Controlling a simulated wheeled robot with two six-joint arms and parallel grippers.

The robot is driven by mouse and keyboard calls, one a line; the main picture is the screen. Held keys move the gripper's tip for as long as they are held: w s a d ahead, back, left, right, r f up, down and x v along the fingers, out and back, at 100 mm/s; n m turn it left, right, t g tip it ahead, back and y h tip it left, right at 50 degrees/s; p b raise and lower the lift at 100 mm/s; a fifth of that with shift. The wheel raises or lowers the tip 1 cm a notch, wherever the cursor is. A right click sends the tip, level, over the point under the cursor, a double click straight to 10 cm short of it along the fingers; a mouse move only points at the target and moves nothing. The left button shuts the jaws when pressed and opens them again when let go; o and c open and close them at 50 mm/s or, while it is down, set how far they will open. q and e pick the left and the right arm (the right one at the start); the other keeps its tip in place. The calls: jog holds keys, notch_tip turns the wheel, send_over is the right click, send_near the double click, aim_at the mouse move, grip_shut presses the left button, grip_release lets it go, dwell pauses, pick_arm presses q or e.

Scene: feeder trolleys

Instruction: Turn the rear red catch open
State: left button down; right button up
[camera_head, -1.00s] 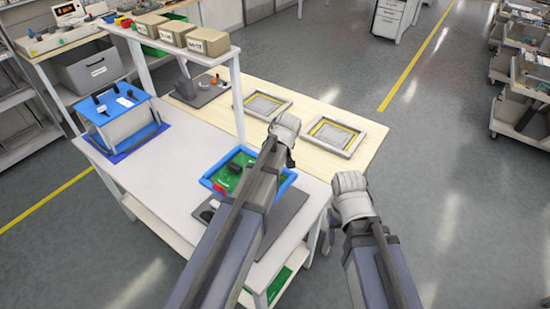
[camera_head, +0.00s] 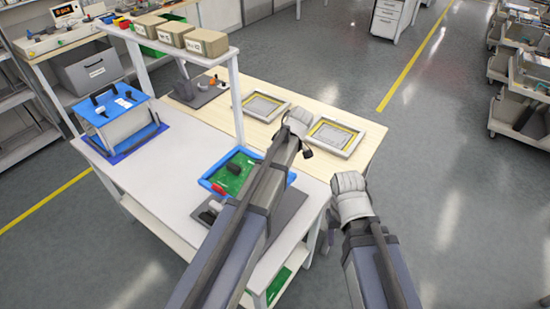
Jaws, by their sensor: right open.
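A blue-rimmed tray (camera_head: 208,178) with a green board (camera_head: 232,180) lies on the white bench. A small red part (camera_head: 219,189) sits at its left side; I cannot tell if this is the rear red catch or how it is turned. My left arm passes in front of the tray's right part and hides it. Only a small dark tip of my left gripper (camera_head: 307,153) shows by the wrist, beyond the tray, and its jaws cannot be made out. My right gripper (camera_head: 330,220) is open, mostly hidden by its wrist, right of the bench edge and apart from the tray.
A blue-lidded box (camera_head: 112,104) stands on the left of the bench. A raised shelf (camera_head: 150,45) with cardboard boxes stands behind. Two framed trays (camera_head: 335,136) lie on the wooden table.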

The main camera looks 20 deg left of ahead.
dwell(0.4)
pick_arm(q)
jog(key=c, duration=0.9)
grip_release()
jog(key=shift+c, duration=0.2)
jog(key=p+v, duration=0.6)
jog(key=shift+r, duration=0.35)
jog(key=shift+s+d+r+p, duration=0.1)
jog(key=shift+d+r+p, duration=0.25)
jog(key=shift+r+p, duration=0.25)
jog(key=shift+f, duration=0.1)
